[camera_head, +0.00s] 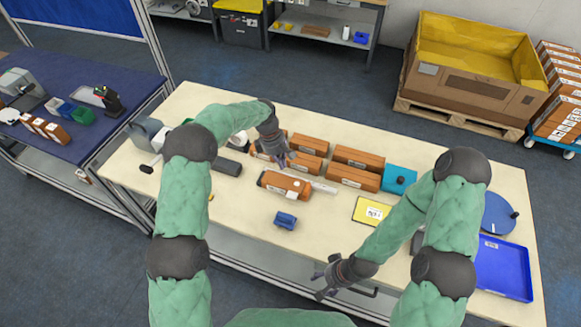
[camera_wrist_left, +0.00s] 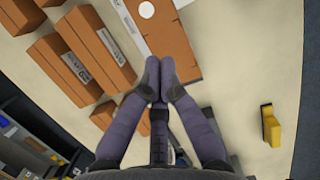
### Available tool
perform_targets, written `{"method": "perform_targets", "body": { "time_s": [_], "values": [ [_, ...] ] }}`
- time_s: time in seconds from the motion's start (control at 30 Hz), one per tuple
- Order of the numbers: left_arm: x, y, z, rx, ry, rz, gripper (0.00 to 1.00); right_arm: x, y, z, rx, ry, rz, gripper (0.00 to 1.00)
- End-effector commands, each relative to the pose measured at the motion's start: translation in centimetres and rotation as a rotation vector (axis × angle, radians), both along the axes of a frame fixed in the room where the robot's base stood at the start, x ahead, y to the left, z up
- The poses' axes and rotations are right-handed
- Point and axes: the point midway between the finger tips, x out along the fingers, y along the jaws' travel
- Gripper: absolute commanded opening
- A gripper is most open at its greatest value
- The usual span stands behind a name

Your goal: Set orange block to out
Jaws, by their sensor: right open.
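Several orange-brown blocks with white labels lie on the cream table; I cannot tell which one the task means. The nearest orange block (camera_head: 285,184) lies in front of the others, and it also shows in the left wrist view (camera_wrist_left: 165,30). My left gripper (camera_head: 283,160) is just behind and above this block. In the left wrist view its fingertips (camera_wrist_left: 160,76) are close together with nothing visible between them, over the block's edge; contact is unclear. My right gripper (camera_head: 322,283) is open and empty at the table's front edge.
More orange blocks (camera_head: 353,175) stand behind, partly hidden by my left arm. A blue object (camera_head: 286,220), a yellow labelled item (camera_head: 371,211), a teal box (camera_head: 400,178) and a blue tray (camera_head: 503,267) are on the table. The front middle is mostly clear.

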Motion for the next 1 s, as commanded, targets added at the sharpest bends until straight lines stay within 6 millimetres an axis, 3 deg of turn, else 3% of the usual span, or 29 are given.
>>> {"method": "perform_targets", "body": {
  "time_s": [0.53, 0.73, 1.0],
  "values": [
    [-0.9, -2.2, -9.2, 0.001, 0.003, -0.001, 0.00, 0.0, 0.0, 0.5, 0.000, 0.001, 0.000, 0.60],
    [-1.7, -4.9, -8.9, 0.000, 0.001, -0.002, 0.00, 0.0, 0.0, 1.0, 0.000, 0.001, 0.000, 0.60],
    [-2.0, -6.0, -8.9, 0.000, 0.000, 0.000, 0.00, 0.0, 0.0, 1.1, 0.000, 0.001, 0.000, 0.60]
  ]
}}
